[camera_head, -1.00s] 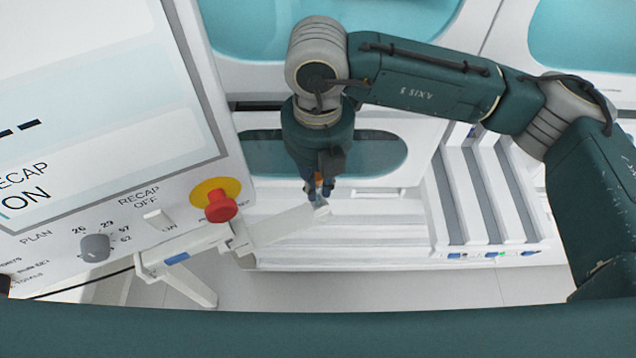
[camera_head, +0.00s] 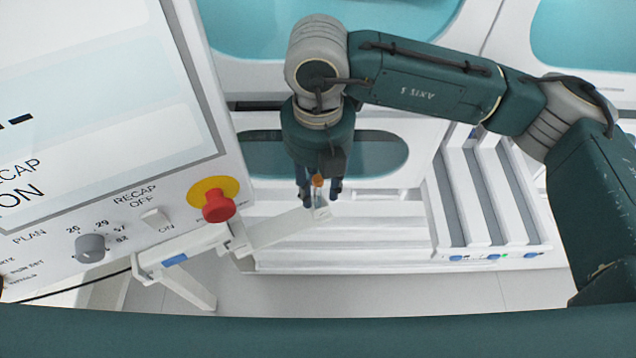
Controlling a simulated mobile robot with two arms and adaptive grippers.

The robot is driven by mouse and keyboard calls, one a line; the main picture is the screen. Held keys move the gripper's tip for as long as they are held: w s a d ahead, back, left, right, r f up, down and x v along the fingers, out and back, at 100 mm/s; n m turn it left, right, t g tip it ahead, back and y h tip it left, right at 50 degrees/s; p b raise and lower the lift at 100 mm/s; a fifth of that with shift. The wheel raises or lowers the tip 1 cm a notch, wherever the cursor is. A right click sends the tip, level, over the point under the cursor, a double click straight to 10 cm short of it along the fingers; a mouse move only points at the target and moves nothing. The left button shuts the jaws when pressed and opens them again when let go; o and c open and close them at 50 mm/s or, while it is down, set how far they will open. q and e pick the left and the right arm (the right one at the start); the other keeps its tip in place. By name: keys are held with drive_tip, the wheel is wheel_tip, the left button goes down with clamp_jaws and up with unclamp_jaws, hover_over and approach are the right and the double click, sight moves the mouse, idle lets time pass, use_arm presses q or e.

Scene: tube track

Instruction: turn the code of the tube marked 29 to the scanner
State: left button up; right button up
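A small tube with an orange cap (camera_head: 318,181) stands near the far end of a narrow white arm (camera_head: 285,230). Its number and code are too small to read, so I cannot tell whether it is the tube marked 29. My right gripper (camera_head: 320,195) points down over it, with dark fingers spread on either side of the cap and gaps showing between. The gripper is open and holds nothing. I cannot make out a scanner for certain. My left gripper is not in view.
A large control panel fills the left, with a red stop button (camera_head: 218,206) and a grey plan knob (camera_head: 90,248). White lanes (camera_head: 485,195) stand on the right. White machine housings with teal windows (camera_head: 375,152) lie behind. Pale floor (camera_head: 400,290) is clear in front.

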drive_tip(key=shift+r, duration=0.2)
wheel_tip(320, 180, up, 12)
drive_tip(key=shift+f, duration=0.2)
idle(0.3)
idle(0.4)
